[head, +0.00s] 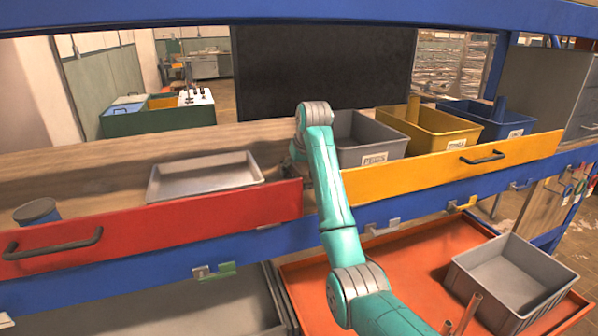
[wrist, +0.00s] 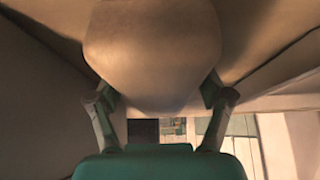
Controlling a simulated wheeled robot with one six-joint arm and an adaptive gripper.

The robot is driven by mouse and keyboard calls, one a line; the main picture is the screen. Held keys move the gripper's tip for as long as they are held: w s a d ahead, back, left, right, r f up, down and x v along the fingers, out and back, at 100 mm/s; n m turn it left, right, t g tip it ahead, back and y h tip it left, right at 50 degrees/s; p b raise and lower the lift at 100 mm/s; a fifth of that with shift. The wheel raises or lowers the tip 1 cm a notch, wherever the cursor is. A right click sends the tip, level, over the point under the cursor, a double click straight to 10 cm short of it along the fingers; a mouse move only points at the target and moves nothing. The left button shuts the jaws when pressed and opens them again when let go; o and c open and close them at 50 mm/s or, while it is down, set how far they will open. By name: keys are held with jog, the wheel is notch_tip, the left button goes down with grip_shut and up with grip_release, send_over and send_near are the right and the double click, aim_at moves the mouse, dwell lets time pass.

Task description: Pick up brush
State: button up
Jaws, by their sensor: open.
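I cannot make out a brush for certain in either view. In the wrist view my gripper (wrist: 160,95) has its two fingers spread apart. A large smooth tan-grey rounded shape (wrist: 152,50) fills the upper middle of that view, very close to the camera and reaching down between the fingers. I cannot tell what it is or whether the fingers touch it. In the head view my teal arm reaches up to the shelf, and its end is mostly hidden behind the arm, between a shallow metal tray (head: 205,190) and a grey bin (head: 372,158).
A red drawer front (head: 150,222) and a yellow one (head: 450,172) edge the shelf. A yellow bin (head: 430,145) and a blue bin (head: 510,130) stand right, a blue can (head: 37,212) far left. Below, an orange tray (head: 410,270) holds another grey bin (head: 515,300).

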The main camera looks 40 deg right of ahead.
jog(key=shift+f, duration=0.2)
dwell(0.3)
jog(key=c, duration=1.3)
jog(key=shift+r, duration=0.1)
notch_tip(320, 180, up, 12)
jog(key=shift+w+a+f, duration=0.1)
jog(key=shift+a+f, duration=0.05)
jog(key=shift+f, duration=0.05)
jog(key=w+a, duration=0.1)
jog(key=a, duration=0.5)
jog(key=w+a, duration=0.2)
jog(key=a, duration=0.4)
jog(key=w+a, duration=0.2)
jog(key=a, duration=0.5)
jog(key=shift+w+r, duration=0.1)
jog(key=shift+w, duration=0.1)
